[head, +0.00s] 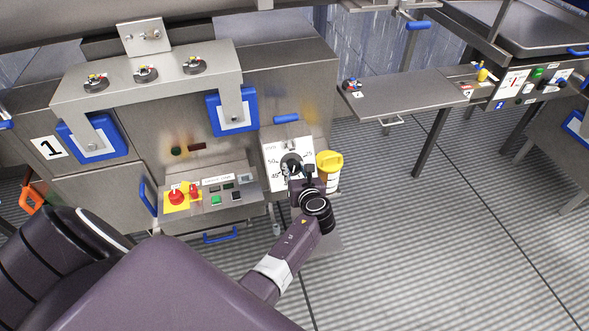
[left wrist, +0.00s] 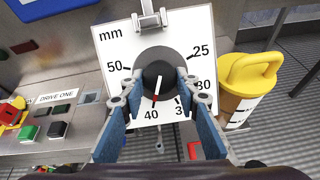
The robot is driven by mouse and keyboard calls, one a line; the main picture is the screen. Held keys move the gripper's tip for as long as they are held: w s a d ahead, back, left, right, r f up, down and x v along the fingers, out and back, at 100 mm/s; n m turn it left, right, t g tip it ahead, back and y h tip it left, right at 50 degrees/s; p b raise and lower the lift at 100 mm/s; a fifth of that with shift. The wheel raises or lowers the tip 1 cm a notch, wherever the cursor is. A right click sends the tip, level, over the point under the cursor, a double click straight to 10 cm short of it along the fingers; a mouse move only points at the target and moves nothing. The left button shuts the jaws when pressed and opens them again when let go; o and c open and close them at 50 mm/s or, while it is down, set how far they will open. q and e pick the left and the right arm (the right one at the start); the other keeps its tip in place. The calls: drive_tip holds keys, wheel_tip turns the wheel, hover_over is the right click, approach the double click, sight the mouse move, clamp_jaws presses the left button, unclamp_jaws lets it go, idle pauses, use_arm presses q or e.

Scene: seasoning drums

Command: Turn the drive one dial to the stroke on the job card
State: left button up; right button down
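The drive one dial is a black round knob (left wrist: 159,68) on a white plate (left wrist: 118,42) marked in mm; it also shows in the head view (head: 291,160). Its white pointer points downward, close to the 40 mark. The marks 50, 25 and 30 are readable; a finger partly covers the one between 30 and 40. My left gripper (left wrist: 159,78) is at the dial, its blue-padded fingers on either side of the knob. I cannot tell whether they press on it. I cannot make out a job card with readable text. My right gripper is not in view.
A yellow-lidded container (left wrist: 245,85) stands close to the right of the dial plate. Left of it is the DRIVE ONE panel (head: 245,201) with buttons and a red stop knob (head: 177,196). A side table (head: 410,92) and another dial panel (head: 511,84) stand farther right.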

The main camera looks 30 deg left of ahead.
use_arm(q)
drive_tip(key=c, duration=0.3)
drive_tip(key=shift+w+d+n+b, duration=0.1)
drive_tip(key=shift+n+b, duration=0.35)
drive_tip(key=shift+n, duration=0.75)
drive_tip(key=n+g, duration=0.1)
drive_tip(key=n, duration=0.2)
drive_tip(key=n+b, duration=0.1)
drive_tip(key=n, duration=0.1)
drive_tip(key=shift+w+n+g+y, duration=0.15)
drive_tip(key=shift+n+g+y, duration=0.25)
drive_tip(key=shift+n+b, duration=0.3)
drive_tip(key=shift+n, duration=0.3)
drive_tip(key=shift+g, duration=0.3)
drive_tip(key=o, duration=1.1)
